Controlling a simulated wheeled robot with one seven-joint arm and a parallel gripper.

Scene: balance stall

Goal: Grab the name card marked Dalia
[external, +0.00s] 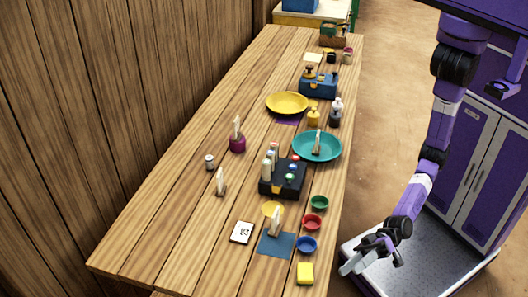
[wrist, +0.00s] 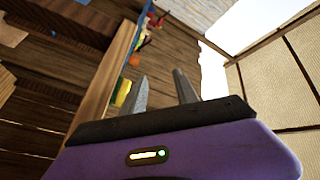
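Several small upright cards stand on the wooden table in the external view: one by the purple pot (external: 237,145), one in a small stand (external: 221,183), one at the blue mat (external: 274,224) and one at the teal plate (external: 317,144). Their writing is too small to read, so I cannot tell which is marked Dalia. A white card with a dark mark (external: 241,232) lies flat near the front. My gripper (external: 371,266) is off the table's right edge, apart from all cards. In the wrist view, its fingers (wrist: 161,90) are spread and empty.
Green (external: 320,202), red (external: 312,222) and blue bowls (external: 307,245) and a yellow block (external: 305,273) line the near right edge. A black caddy with bottles (external: 283,190) stands behind them. The table's left side (external: 160,225) is mostly clear. A plank wall runs along the left.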

